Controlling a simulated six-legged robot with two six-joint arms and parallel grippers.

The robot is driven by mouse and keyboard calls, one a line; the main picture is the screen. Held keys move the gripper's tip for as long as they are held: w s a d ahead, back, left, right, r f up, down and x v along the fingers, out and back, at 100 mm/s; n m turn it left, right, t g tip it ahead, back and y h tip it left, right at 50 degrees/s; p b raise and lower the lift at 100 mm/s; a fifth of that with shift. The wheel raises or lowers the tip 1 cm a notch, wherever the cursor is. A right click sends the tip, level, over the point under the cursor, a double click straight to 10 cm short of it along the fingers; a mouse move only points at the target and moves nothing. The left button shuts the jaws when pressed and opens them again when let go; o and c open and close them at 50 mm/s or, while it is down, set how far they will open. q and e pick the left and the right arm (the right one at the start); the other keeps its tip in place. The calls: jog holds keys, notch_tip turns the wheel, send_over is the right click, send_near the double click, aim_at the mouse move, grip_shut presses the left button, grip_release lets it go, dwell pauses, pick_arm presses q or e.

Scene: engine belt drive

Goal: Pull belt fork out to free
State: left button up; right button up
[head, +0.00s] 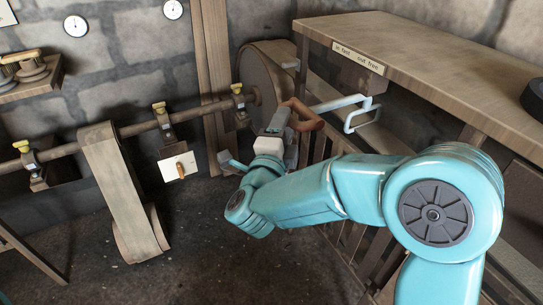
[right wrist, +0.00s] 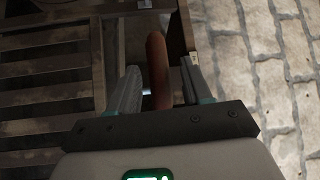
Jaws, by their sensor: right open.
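The belt fork (head: 340,103) is a pale blue metal rod with a bent, open end, beside the wooden bench at the centre of the head view. A red-brown handle (head: 304,113) is at its left end. My right gripper (head: 279,119) is at this handle. In the right wrist view the handle (right wrist: 157,65) stands between the two grey fingers of my right gripper (right wrist: 158,88). The fingers are apart, with a gap visible on the handle's right side. My left gripper is not in view.
A label (head: 358,58) on the wooden bench (head: 440,55) reads "in fast" and "out free". A horizontal shaft (head: 70,148) with a wide belt (head: 118,190) runs at left. A large wooden wheel (head: 262,75) stands behind the handle. The floor in front is clear.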

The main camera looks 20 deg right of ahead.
jog(key=v, duration=1.3)
jog(key=shift+s+a+b, duration=0.15)
jog(key=shift+s+b, duration=0.05)
jog(key=shift+b, duration=0.15)
